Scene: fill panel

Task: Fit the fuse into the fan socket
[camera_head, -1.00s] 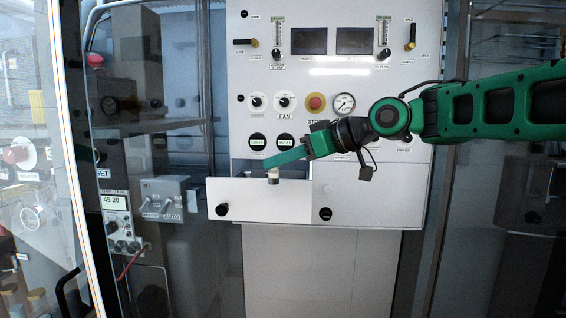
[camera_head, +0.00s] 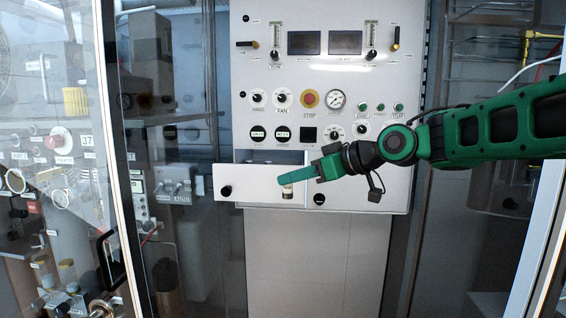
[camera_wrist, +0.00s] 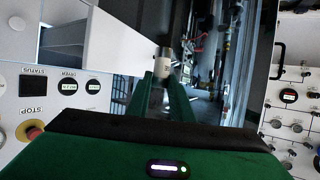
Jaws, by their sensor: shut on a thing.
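My gripper (camera_head: 288,182) is shut on a small pale fuse with a dark end (camera_head: 288,193). In the head view it overlaps the right part of the open drawer's front (camera_head: 240,184). In the wrist view the fuse (camera_wrist: 163,62) sits between the fingertips (camera_wrist: 162,75), beside the white drawer (camera_wrist: 115,45) and outside it. The panel (camera_head: 350,185) carries a knob marked FAN (camera_head: 281,97). I cannot make out a fan socket; the drawer's inside is mostly hidden behind its front.
A red stop button (camera_head: 310,98) and a gauge (camera_head: 336,99) sit on the panel above the drawer. A glass door edge (camera_head: 120,170) stands at left and a pale post (camera_head: 540,240) at right.

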